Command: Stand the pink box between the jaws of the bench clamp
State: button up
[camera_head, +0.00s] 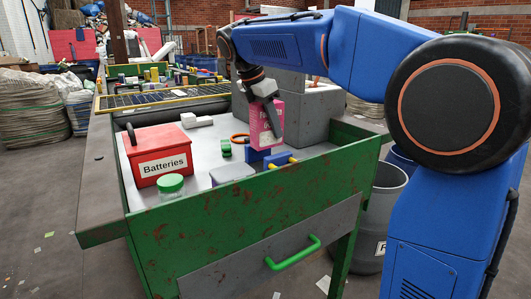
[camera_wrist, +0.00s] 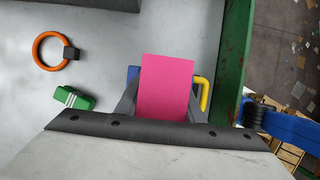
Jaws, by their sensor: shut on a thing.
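The pink box (camera_head: 262,126) is upright in my gripper (camera_head: 271,118), which is shut on it. In the wrist view the pink box (camera_wrist: 166,88) fills the space between my two grey fingers (camera_wrist: 162,104). The blue bench clamp (camera_head: 279,159), with yellow handles, is just below the box near the front wall of the green bench. In the wrist view, blue clamp parts (camera_wrist: 133,72) and a yellow handle (camera_wrist: 203,95) show beside the box. The box hides most of the clamp there. I cannot tell whether its lower end is between the jaws.
A red Batteries box (camera_head: 158,158), a green-lidded jar (camera_head: 171,186) and a pale purple block (camera_head: 232,173) stand left on the bench. An orange ring (camera_wrist: 50,50) and a green object (camera_wrist: 73,98) lie nearer the clamp. The green bench wall (camera_wrist: 234,60) is close on the right.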

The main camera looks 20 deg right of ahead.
aim_at(258, 112)
jog(key=shift+f, duration=3.2)
jog(key=shift+f, duration=0.15)
jog(key=o, duration=0.7)
jog(key=v, duration=1.2)
jog(key=shift+s, duration=0.2)
